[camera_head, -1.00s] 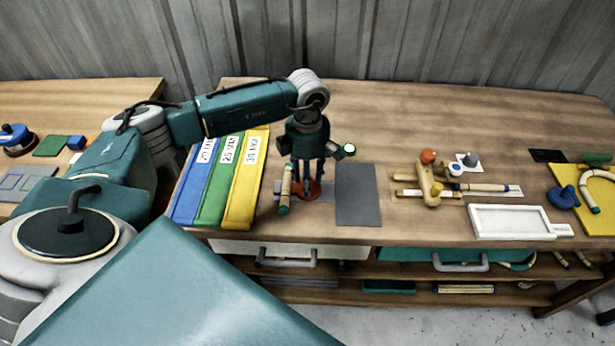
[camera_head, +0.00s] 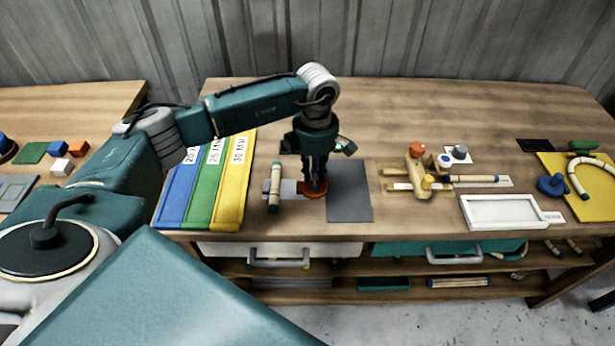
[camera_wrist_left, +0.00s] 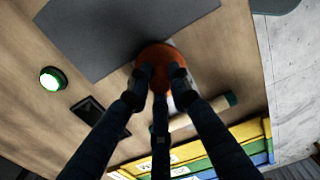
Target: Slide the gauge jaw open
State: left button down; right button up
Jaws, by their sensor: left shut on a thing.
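The gauge lies flat at the front of the bench, with a light grey metal strip (camera_head: 288,188) and an orange-red round part (camera_head: 305,192) at its right end. I take this round part to be the jaw; it also shows in the wrist view (camera_wrist_left: 152,53). My left gripper (camera_head: 315,188) points straight down, its fingers shut on the orange-red part and hiding some of it. In the wrist view my gripper (camera_wrist_left: 162,80) covers the middle of this part. A rattan piece (camera_head: 274,190) lies across the strip's left portion. My right gripper is not in view.
A dark grey mat (camera_head: 350,195) lies just right of the gauge. Blue, green and yellow strips (camera_head: 232,185) lie to the left. A wooden fixture (camera_head: 418,175) and white tray (camera_head: 500,212) stand to the right. The back of the bench is clear.

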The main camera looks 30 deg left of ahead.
pick_arm(q)
jog(key=shift+d, duration=0.15)
jog(key=c, duration=1.6)
grip_release()
jog(key=shift+w+d, duration=0.1)
jog(key=shift+r, duration=0.3)
notch_tip(320, 180, up, 12)
jog(key=shift+f, duration=0.25)
jog(key=shift+f, duration=0.1)
